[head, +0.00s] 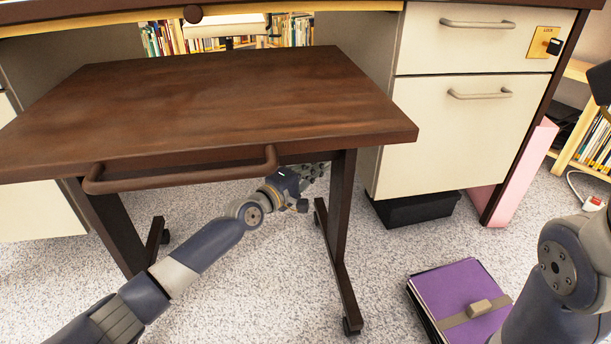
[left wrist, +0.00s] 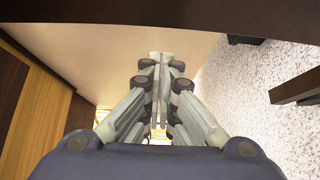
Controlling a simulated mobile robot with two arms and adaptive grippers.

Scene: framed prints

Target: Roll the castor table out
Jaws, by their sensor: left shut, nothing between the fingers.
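The castor table has a dark brown wooden top (head: 220,100), a bar handle (head: 190,178) along its front edge and dark legs with castors (head: 352,328). It stands partly in the desk's knee space, its front part out over the carpet. My left arm reaches low under the handle. My left gripper (head: 313,172) is beneath the tabletop's front edge, beside the right leg, partly hidden by the top and leg. In the left wrist view its fingers (left wrist: 161,62) are shut together with nothing between them. My right arm shows at the right edge, its gripper out of view.
The desk's right drawers (head: 470,120) stand close beside the table, with a black bin (head: 415,208) below. A purple folder (head: 462,300) lies on the carpet at front right. A pink panel (head: 512,170) and bookshelf (head: 592,140) are farther right.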

